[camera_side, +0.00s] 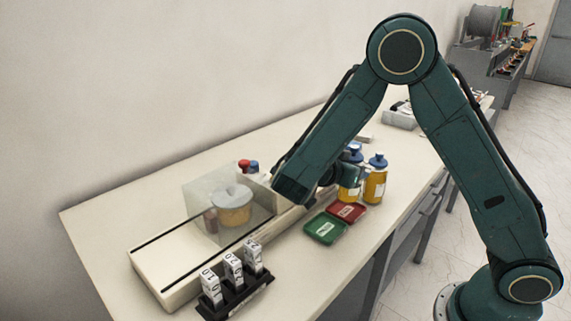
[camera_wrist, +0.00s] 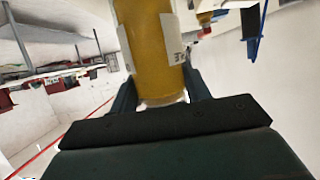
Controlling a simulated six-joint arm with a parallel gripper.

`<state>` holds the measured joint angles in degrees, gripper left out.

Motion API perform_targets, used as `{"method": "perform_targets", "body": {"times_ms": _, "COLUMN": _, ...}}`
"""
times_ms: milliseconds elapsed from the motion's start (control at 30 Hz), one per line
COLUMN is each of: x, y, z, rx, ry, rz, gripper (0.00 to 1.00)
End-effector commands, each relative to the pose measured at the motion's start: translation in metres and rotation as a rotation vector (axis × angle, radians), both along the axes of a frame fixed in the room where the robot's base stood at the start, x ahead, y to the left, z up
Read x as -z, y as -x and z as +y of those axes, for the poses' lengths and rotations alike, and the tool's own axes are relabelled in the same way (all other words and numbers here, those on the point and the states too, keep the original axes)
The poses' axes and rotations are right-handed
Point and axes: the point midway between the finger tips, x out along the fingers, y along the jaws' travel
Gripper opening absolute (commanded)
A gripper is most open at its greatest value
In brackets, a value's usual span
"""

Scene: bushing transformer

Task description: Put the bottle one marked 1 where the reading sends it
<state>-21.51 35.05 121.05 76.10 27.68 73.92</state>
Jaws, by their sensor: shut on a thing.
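A bottle of amber liquid with a white label (camera_wrist: 150,45) stands between my gripper's fingers (camera_wrist: 160,85) in the wrist view, and my gripper is shut on it. In the side view my gripper (camera_side: 333,185) reaches right to the amber bottles. The nearer left bottle (camera_side: 348,193) is at its fingers and partly hidden by my wrist. Another amber bottle with a blue cap (camera_side: 375,180) stands just to the right. I cannot read a number on any bottle. A red tray (camera_side: 346,212) and a green tray (camera_side: 325,229) lie in front, each with a white label.
A pale tester (camera_side: 165,262) has a clear cover over a cup of amber liquid (camera_side: 232,208). Red and blue knobs (camera_side: 248,166) stand behind it. A black rack (camera_side: 235,294) of white numbered blocks is near the front. The front table edge is clear beside the trays.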

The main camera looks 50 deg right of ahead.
Motion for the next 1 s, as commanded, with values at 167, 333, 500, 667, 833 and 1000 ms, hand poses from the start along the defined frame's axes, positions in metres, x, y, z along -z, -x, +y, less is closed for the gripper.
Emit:
{"method": "perform_targets", "body": {"times_ms": 167, "x": 0.006, "y": 0.0, "z": 0.0, "rx": -0.001, "ry": 0.002, "rz": 0.002, "gripper": 0.14}}
{"method": "perform_targets", "body": {"times_ms": 333, "x": 0.023, "y": 0.0, "z": 0.0, "rx": -0.002, "ry": 0.003, "rz": 0.004, "gripper": 0.14}}
{"method": "perform_targets", "body": {"times_ms": 500, "x": 0.037, "y": 0.0, "z": 0.0, "rx": 0.0, "ry": 0.002, "rz": 0.002, "gripper": 0.14}}
{"method": "perform_targets", "body": {"times_ms": 667, "x": 0.039, "y": 0.0, "z": 0.0, "rx": 0.0, "ry": 0.001, "rz": -0.001, "gripper": 0.14}}
{"method": "perform_targets", "body": {"times_ms": 833, "x": 0.039, "y": 0.0, "z": 0.0, "rx": 0.0, "ry": 0.001, "rz": -0.001, "gripper": 0.14}}
{"method": "perform_targets", "body": {"times_ms": 1000, "x": 0.042, "y": 0.0, "z": 0.0, "rx": 0.0, "ry": 0.0, "rz": 0.001, "gripper": 0.57}}
